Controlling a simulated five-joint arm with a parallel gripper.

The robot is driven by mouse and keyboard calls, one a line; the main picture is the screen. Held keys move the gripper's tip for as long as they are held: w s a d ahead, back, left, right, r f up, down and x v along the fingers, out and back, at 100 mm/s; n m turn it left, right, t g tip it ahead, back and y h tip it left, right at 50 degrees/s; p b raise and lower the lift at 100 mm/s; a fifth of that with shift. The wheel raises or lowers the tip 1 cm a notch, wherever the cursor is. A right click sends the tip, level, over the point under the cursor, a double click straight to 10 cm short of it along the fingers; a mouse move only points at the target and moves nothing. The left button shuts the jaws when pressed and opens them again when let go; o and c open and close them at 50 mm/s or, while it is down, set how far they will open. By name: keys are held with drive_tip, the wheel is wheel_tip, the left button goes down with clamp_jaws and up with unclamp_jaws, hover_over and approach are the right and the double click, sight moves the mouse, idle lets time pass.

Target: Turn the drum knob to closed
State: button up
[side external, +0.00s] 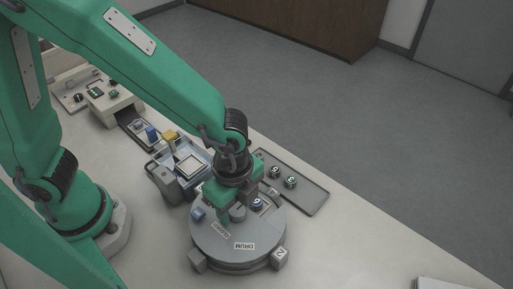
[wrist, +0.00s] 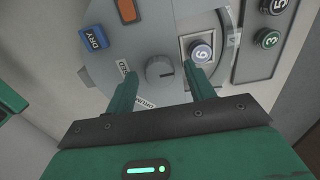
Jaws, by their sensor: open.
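The drum knob (wrist: 160,71) is a round grey knob with a dark mark on its right side, on the flat grey drum top (side external: 215,248). It also shows in the side view (side external: 237,213), under my gripper. My gripper (wrist: 162,78) points down over the drum, open, with one green finger on each side of the knob. I cannot tell whether the fingers touch it. A small white label (wrist: 126,69) sits by the left finger; its text is hard to read. Another label (wrist: 146,102) is partly hidden behind the gripper.
A puck marked 6 (wrist: 201,52) sits in a square recess close to the right finger. A blue DRY block (wrist: 94,39) stands at the upper left. A dark tray (side external: 312,197) with two numbered pucks lies beside the drum. Bare table lies at the front right.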

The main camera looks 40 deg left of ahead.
drive_tip(key=shift+f, duration=0.15)
drive_tip(key=shift+c, duration=0.4)
clamp_jaws()
